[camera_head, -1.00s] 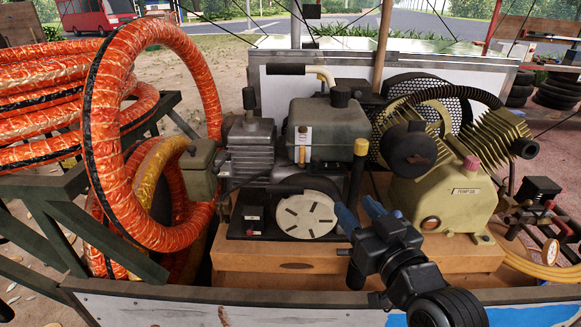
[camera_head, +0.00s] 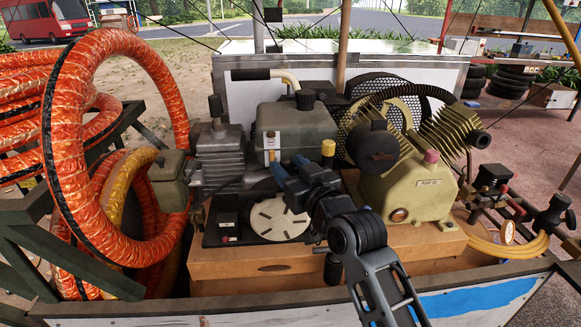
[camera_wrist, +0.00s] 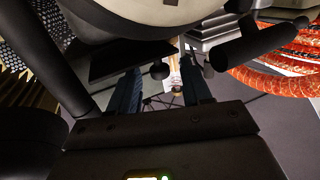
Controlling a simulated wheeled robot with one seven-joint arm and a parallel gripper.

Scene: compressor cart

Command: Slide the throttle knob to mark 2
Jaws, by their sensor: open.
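My gripper (camera_head: 288,167) is open and empty, its two blue fingers in front of the engine (camera_head: 308,130). In the wrist view my gripper (camera_wrist: 161,85) has its dark fingers apart, with clear space between them. Beyond that gap is a small white plate with an orange-brown part (camera_wrist: 174,75), and a small dark round knob (camera_wrist: 158,71) hangs near it. I cannot tell whether either is the throttle knob. In the head view a narrow white plate (camera_head: 271,142) stands on the tank front, just beyond the left finger. No mark numbers can be read.
A slotted pale disc (camera_head: 277,220) lies below my gripper, partly covered by my arm. A yellow-capped post (camera_head: 328,148) stands close right of the fingers. The olive pump (camera_head: 410,190) is at right, the orange hose coil (camera_head: 60,150) at left.

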